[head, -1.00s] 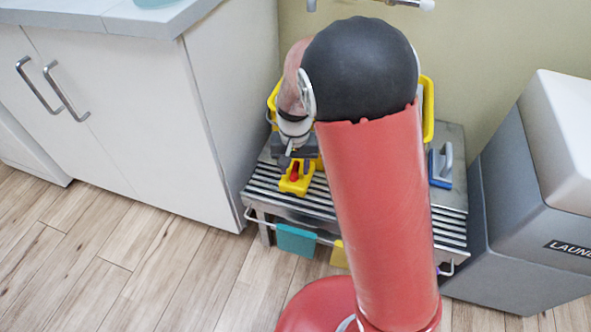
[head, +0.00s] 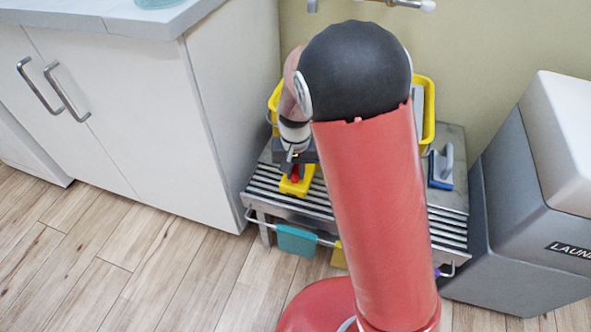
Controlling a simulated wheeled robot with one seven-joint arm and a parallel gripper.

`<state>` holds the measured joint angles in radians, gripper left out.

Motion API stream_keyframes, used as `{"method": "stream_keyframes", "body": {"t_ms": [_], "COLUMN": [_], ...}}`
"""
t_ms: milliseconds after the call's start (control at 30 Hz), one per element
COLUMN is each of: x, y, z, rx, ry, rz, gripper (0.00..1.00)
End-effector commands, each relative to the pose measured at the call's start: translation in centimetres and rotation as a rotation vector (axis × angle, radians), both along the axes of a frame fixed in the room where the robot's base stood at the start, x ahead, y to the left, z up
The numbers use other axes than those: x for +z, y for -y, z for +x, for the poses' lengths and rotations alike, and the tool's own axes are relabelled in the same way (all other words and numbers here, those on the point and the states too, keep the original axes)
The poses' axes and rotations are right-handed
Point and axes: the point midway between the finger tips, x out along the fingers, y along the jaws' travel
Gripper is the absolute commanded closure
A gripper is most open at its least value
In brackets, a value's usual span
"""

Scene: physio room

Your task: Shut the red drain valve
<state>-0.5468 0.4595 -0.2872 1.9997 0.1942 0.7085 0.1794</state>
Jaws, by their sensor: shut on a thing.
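The red drain valve (head: 296,176) shows as a small red piece on a yellow block (head: 296,187). The block is at the front left of a slatted metal bench. My gripper (head: 296,170) is directly above the yellow block and shut on the red valve. The fingers and most of the valve are hidden by the dark gripper body. My arm covers the middle of the bench.
The slatted bench (head: 449,224) carries a yellow tub (head: 430,110), partly behind my arm, and a blue-and-grey tool (head: 441,165). Cloths (head: 297,241) hang from its front rail. A white cabinet (head: 215,110) stands left, a grey laundry bin (head: 520,210) right.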

Motion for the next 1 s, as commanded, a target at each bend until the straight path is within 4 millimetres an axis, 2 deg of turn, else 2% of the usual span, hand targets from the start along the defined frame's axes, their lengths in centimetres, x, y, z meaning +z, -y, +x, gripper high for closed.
{"method": "stream_keyframes", "body": {"t_ms": [367, 1000], "x": [-0.07, 0.09], "y": [0.04, 0.0], "z": [0.09, 0.09], "rx": [0.187, 0.789], "ry": [0.002, 0.002], "rz": [0.001, 0.001], "gripper": [1.0, 1.0]}}
